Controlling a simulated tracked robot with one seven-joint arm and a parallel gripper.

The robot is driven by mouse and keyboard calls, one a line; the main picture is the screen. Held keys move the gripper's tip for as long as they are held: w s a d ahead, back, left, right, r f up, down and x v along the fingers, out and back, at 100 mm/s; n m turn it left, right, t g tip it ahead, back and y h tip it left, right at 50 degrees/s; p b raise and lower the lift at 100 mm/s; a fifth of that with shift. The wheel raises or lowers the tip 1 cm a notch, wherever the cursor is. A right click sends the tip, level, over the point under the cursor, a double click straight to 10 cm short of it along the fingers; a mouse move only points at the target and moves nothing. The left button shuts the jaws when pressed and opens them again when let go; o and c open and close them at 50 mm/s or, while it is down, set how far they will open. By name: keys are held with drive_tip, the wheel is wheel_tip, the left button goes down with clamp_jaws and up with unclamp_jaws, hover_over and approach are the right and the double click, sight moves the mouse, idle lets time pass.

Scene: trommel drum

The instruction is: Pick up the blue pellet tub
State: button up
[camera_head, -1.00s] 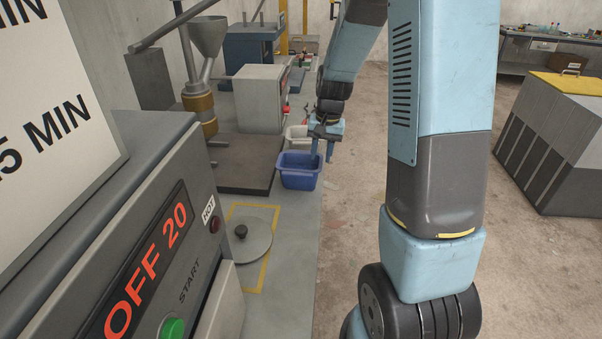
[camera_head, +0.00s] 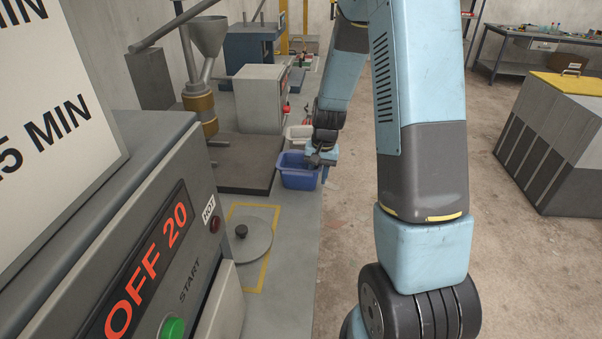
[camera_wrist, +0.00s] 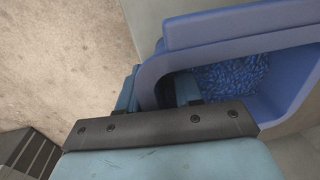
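The blue pellet tub (camera_head: 299,178) stands upright on the grey bench top beside its right edge. In the wrist view the tub (camera_wrist: 240,30) holds many small blue pellets (camera_wrist: 232,76). My gripper (camera_head: 323,167) is down at the tub's right rim. In the wrist view my gripper (camera_wrist: 160,92) has its fingers apart, one inside the tub and one outside, with the tub's wall between them. The fingertips are partly hidden, and I cannot tell whether the fingers touch the wall.
A pale tub (camera_head: 298,135) stands just behind the blue one. A round grey lid (camera_head: 245,242) with a black knob lies in a yellow outline nearer me. A dark plate (camera_head: 243,165) is left of the tub. Open floor (camera_head: 345,235) lies to the right.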

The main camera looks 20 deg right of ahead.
clamp_jaws()
drive_tip(key=shift+r, duration=0.15)
idle(0.6)
